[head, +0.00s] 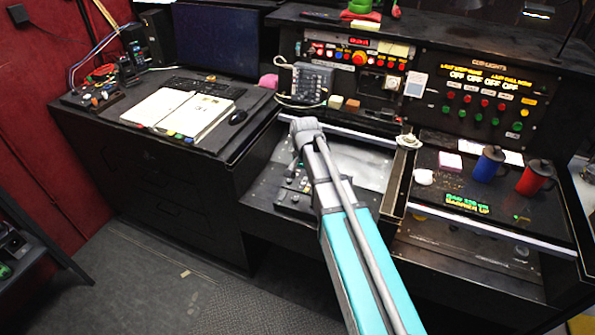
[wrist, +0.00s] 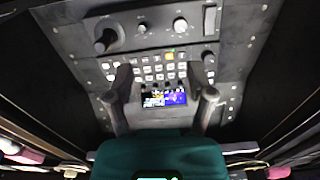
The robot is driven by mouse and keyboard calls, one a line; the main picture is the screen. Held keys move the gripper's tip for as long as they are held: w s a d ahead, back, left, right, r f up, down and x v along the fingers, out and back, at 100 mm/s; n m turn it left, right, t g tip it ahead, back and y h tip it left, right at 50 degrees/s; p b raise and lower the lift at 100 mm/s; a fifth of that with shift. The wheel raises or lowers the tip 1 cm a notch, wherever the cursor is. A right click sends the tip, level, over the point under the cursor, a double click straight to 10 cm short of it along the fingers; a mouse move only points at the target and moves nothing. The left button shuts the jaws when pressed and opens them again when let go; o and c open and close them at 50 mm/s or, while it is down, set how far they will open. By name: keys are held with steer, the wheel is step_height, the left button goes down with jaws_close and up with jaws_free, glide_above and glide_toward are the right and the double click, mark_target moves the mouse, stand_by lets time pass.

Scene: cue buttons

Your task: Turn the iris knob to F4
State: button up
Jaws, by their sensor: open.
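In the wrist view a dark control panel (wrist: 232,75) fills the middle. It carries small knobs near its far edge, one left of centre (wrist: 142,28) and one right of centre (wrist: 180,24), and a black stick-like control (wrist: 104,40) at the left. I cannot read labels, so I cannot tell which control is the iris knob or where F4 lies. My gripper (wrist: 161,69) is open, its fingers spread over the button rows, with nothing visible held between them. In the head view the panel (head: 294,197) is partly hidden by my arm, and the fingers are not clear.
A small lit screen (wrist: 164,99) sits between my fingers in the wrist view. In the head view, an open book (head: 180,108) lies on the left desk.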

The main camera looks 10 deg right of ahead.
steer(key=s+d+n, duration=0.3)
steer(key=s, duration=0.5)
steer(key=s+d+r+n+p, duration=0.1)
steer(key=s+d+n, duration=0.2)
steer(key=s, duration=0.6)
steer(key=shift+d+r, duration=0.3)
steer(key=shift+d, duration=0.2)
stand_by(0.8)
